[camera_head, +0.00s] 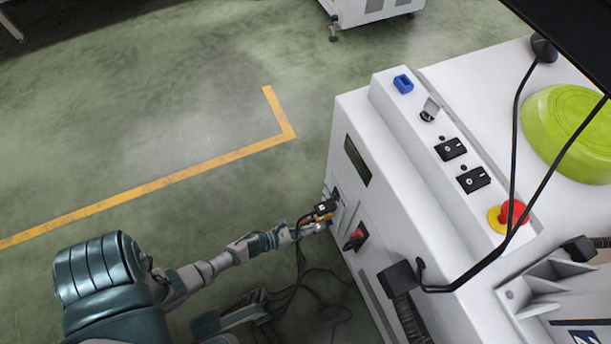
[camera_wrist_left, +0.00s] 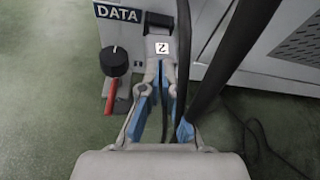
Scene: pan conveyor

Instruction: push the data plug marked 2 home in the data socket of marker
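The grey data plug (camera_wrist_left: 162,49) with a white label marked 2 is at the top of the left wrist view. Its front end is at the black socket (camera_wrist_left: 159,20) beside the DATA sign; how deep it sits cannot be told. My left gripper (camera_wrist_left: 160,70) is shut on the plug's rear, its blue-padded fingers on either side. In the head view my left gripper (camera_head: 318,218) is at the side face of the white machine (camera_head: 352,120), and the plug is too small to make out there. My right gripper is not in view.
A black knob (camera_wrist_left: 114,61) and a red lever (camera_wrist_left: 116,98) are just left of my left gripper in the wrist view. Dark cables pass close on its right. A red-and-black switch (camera_head: 356,238) is on the machine's side. The green floor (camera_head: 190,110) at left is clear.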

